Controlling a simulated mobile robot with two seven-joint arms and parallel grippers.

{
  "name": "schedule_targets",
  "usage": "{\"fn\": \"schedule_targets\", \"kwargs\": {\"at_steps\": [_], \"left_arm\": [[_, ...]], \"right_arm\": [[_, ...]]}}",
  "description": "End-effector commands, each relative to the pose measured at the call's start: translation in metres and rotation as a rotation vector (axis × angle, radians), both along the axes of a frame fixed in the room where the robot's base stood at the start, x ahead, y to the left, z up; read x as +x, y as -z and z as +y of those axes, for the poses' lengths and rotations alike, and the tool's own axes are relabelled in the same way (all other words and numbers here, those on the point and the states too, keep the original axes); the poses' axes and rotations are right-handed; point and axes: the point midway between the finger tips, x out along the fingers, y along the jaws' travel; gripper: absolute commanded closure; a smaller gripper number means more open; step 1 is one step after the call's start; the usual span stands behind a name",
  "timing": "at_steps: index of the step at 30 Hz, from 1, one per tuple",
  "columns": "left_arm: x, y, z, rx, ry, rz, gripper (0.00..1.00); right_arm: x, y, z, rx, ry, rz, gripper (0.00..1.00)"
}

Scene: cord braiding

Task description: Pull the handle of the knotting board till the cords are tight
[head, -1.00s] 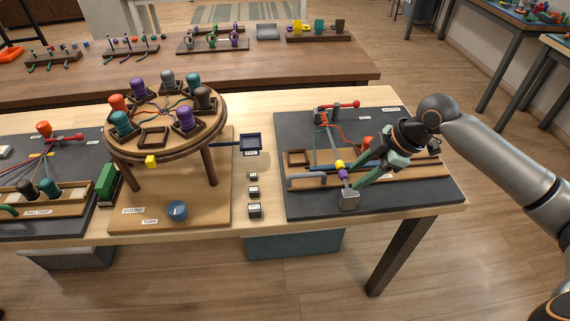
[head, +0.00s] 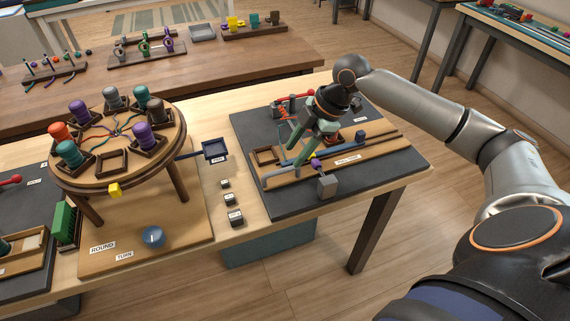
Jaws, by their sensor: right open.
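The dark knotting board (head: 258,138) lies on the right end of the near table. The fingers and wrist hide much of the cords; I cannot tell whether the fingers touch anything. My left gripper is out of view.
A round braiding stand (head: 100,185) with several coloured bobbins stands left of the board. A small dark blue tray (head: 215,150) and several small blocks (head: 233,216) lie between them. Another dark board is at the far left. A second table with racks stands behind.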

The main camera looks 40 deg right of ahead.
Motion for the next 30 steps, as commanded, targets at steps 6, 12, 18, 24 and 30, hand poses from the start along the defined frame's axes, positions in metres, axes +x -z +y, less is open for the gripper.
{"fn": "schedule_targets", "kwargs": {"at_steps": [6,12,18,24,30], "left_arm": [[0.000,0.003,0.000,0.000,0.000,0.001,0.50],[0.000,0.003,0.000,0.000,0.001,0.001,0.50],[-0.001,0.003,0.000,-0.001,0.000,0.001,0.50],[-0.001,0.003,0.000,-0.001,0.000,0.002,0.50],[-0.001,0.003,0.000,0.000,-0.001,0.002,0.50]], "right_arm": [[0.010,0.037,0.014,0.001,-0.001,0.001,0.53],[0.015,0.052,0.019,0.000,0.000,0.000,0.53],[0.016,0.054,0.020,0.000,-0.001,-0.001,0.53],[0.016,0.054,0.020,-0.001,0.000,-0.001,0.62],[0.016,0.054,0.019,-0.001,0.001,-0.001,0.84]]}}
